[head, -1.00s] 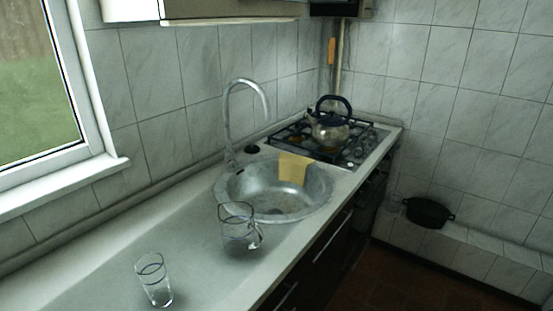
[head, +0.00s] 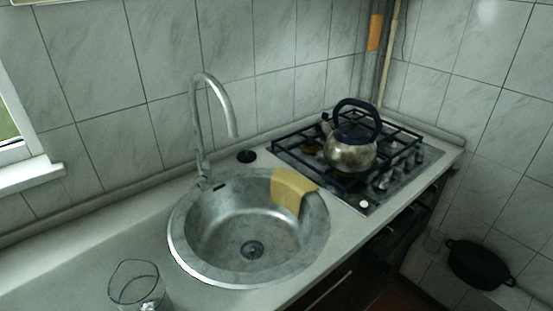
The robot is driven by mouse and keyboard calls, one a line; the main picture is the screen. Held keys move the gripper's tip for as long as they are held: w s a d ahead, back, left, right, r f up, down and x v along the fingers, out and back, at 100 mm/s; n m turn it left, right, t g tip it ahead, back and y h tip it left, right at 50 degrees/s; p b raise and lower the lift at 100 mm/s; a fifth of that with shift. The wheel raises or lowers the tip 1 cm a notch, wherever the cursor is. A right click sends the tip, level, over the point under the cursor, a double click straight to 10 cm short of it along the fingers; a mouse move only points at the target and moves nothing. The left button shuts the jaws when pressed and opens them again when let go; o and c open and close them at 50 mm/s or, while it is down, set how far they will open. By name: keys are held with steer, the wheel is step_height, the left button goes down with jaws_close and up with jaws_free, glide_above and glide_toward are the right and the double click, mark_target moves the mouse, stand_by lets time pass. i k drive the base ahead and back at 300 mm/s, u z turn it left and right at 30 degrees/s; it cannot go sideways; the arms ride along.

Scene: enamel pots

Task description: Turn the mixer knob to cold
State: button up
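The mixer tap (head: 203,135) stands at the back left rim of the round metal sink (head: 180,245). It has a tall curved spout that arches right over the basin. Its knob looks to be at the base of the tap (head: 204,172), but it is small and dim, and I cannot tell which way it is turned. My gripper does not show in the head view.
A yellow cloth (head: 292,188) hangs over the sink's right rim. A kettle (head: 350,150) stands on the gas stove (head: 372,200) to the right. A glass jug (head: 137,287) is at the front left. A black pot (head: 478,264) is low at right.

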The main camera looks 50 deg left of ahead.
mark_target(202, 183)
steer(key=i, duration=1.2)
steer(key=u, duration=3.2)
steer(key=i, duration=0.5)
steer(key=u, duration=0.05)
